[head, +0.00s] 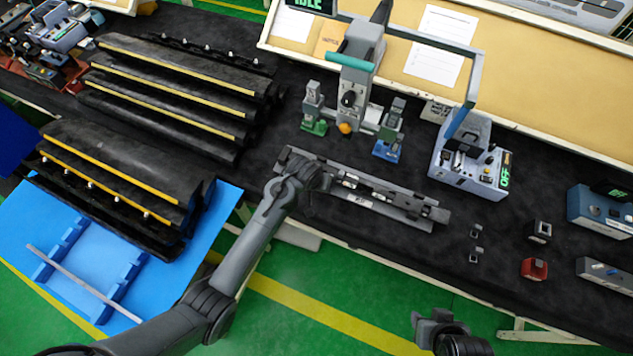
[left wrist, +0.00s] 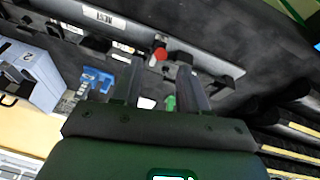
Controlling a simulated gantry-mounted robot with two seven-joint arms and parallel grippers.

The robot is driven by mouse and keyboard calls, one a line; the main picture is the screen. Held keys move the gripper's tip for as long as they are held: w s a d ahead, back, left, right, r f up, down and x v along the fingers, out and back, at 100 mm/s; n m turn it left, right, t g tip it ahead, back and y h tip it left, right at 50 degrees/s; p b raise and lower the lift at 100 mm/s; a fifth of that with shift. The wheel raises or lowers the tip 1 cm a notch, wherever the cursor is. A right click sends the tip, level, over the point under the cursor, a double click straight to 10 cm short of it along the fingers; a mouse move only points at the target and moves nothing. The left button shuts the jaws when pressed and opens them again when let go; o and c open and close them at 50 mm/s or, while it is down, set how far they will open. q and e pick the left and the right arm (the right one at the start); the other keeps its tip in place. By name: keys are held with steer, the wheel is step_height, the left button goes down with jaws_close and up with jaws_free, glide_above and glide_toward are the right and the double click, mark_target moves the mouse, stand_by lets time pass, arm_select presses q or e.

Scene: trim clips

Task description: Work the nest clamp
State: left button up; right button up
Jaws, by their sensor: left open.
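The nest (head: 395,210) is a long grey metal fixture with a white label, lying aslant near the front edge of the black bench. It crosses the top of the left wrist view (left wrist: 207,58). My left gripper (head: 312,182) is over the nest's left part in the head view. In the left wrist view its two fingers (left wrist: 160,68) are apart with nothing gripped. A red knob (left wrist: 160,54), apparently the clamp's handle tip, shows between the fingertips. Whether they touch it I cannot tell. My right gripper (head: 437,322) is at the bottom, away from the bench; its jaws are unclear.
A press-like station (head: 355,75) with green and blue stands is behind the nest. A grey-blue box reading OFF (head: 470,165) is to its right. Black trim parts (head: 180,85) lie left, above a blue tray (head: 200,245). A red block (head: 534,268) and small parts sit right.

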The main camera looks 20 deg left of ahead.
arm_select(q)
steer(key=shift+v, duration=1.75)
steer(key=s+a+f+g+p, duration=0.15)
steer(key=s+f, duration=0.25)
steer(key=s, duration=0.6)
steer(key=s+a+f+g+p, duration=0.1)
steer(key=s+a+f, duration=0.25)
steer(key=s, duration=0.75)
steer(key=s+a+r+y+p, duration=0.1)
steer(key=s+a+r+p, duration=0.15)
steer(key=s+r, duration=0.55)
step_height(320, 180, up, 10)
steer(key=a+m+t, duration=0.1)
steer(key=m+t, duration=0.1)
steer(key=shift+w+a+r+m+b, duration=0.2)
steer(key=shift+w+a+m+b, duration=0.1)
steer(key=shift+b, duration=0.15)
